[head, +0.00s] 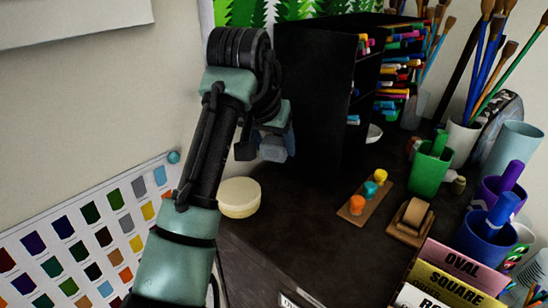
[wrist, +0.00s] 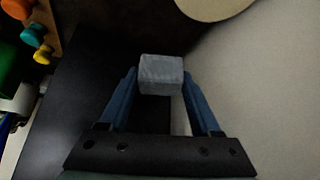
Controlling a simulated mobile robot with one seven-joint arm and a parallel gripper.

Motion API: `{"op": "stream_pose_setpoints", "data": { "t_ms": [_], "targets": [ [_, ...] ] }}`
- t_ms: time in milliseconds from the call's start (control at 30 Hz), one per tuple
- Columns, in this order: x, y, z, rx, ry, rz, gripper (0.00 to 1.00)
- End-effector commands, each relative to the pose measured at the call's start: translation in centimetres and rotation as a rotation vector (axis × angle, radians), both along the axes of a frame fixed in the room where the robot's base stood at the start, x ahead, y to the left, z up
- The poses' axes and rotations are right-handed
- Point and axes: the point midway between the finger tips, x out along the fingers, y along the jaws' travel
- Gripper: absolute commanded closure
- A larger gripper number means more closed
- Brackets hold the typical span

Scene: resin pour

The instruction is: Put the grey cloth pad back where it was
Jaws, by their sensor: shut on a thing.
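The grey cloth pad (wrist: 161,72) is a small grey block held between the blue fingertips of my gripper (wrist: 160,84) in the wrist view. In the head view my gripper (head: 268,143) hangs in front of the black organiser's left side, with the grey pad (head: 272,149) partly visible at its end. The pad appears to be held above the dark tabletop, but its exact height is hard to tell.
A round cream lidded container (head: 239,198) stands near the table's left edge, below my gripper. The black organiser (head: 312,95) holds markers. A wooden holder with coloured knobs (head: 358,204) and a tape dispenser (head: 410,222) stand to the right. The dark tabletop (head: 300,215) between is clear.

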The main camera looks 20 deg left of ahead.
Motion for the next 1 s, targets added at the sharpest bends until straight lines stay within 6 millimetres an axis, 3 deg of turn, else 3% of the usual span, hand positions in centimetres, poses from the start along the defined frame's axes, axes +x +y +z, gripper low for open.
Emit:
{"op": "stream_pose_setpoints", "data": {
  "t_ms": [233, 400, 967, 1000],
  "targets": [
    [-0.1, 0.0, -2.1, -0.002, -0.001, 0.001, 0.80],
    [-0.1, 0.0, -4.7, -0.001, 0.000, 0.002, 0.80],
    [0.3, 0.1, -5.9, -0.001, -0.004, 0.000, 0.80],
    [0.3, 0.1, -5.8, 0.000, -0.004, 0.001, 0.29]
  ]
}}
